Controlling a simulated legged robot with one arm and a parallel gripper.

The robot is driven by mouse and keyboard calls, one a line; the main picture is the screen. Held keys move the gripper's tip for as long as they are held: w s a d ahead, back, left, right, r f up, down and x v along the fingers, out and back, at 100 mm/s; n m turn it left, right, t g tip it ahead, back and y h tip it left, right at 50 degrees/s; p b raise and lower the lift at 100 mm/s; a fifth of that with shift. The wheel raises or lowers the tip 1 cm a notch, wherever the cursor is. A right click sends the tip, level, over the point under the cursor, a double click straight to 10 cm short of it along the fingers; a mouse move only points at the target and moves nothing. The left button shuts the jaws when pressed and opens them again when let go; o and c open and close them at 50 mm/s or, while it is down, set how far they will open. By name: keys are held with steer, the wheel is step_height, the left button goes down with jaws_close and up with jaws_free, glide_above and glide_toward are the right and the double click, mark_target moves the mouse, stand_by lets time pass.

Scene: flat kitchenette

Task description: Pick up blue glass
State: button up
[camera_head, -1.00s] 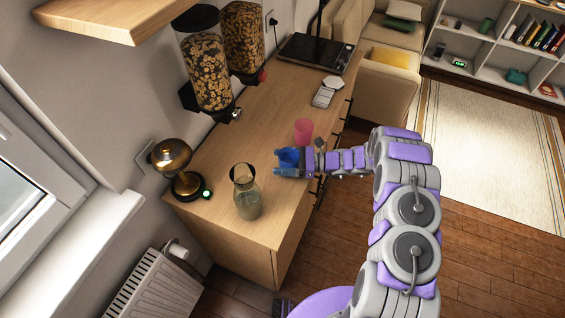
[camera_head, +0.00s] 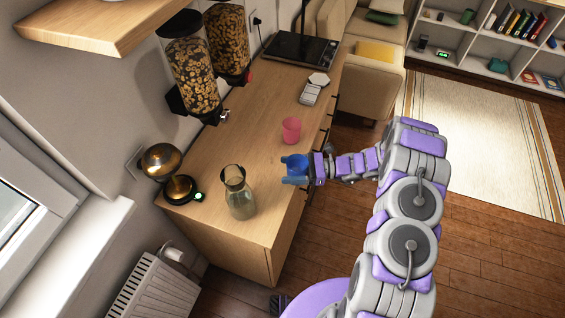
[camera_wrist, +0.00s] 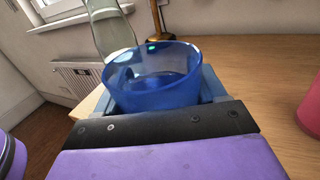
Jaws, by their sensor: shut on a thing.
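The blue glass (camera_head: 296,163) is at the front edge of the wooden counter in the head view, between the fingers of my gripper (camera_head: 294,170). In the wrist view the blue glass (camera_wrist: 152,78) stands upright, its open rim facing up, with the gripper (camera_wrist: 160,100) closed around its sides. Its lower part is hidden by the gripper body. I cannot tell whether its base touches the counter.
A pink cup (camera_head: 291,130) stands just behind the gripper; its edge also shows in the wrist view (camera_wrist: 311,118). A glass carafe (camera_head: 239,195) stands to the left, near a brass lamp (camera_head: 163,165). The counter (camera_head: 252,148) between the carafe and the pink cup is clear.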

steer(key=s+d, duration=0.5)
steer(key=d, duration=0.1)
steer(key=shift+r+p, duration=0.4)
steer(key=shift+p, duration=0.05)
steer(key=shift+s, duration=0.1)
stand_by(0.5)
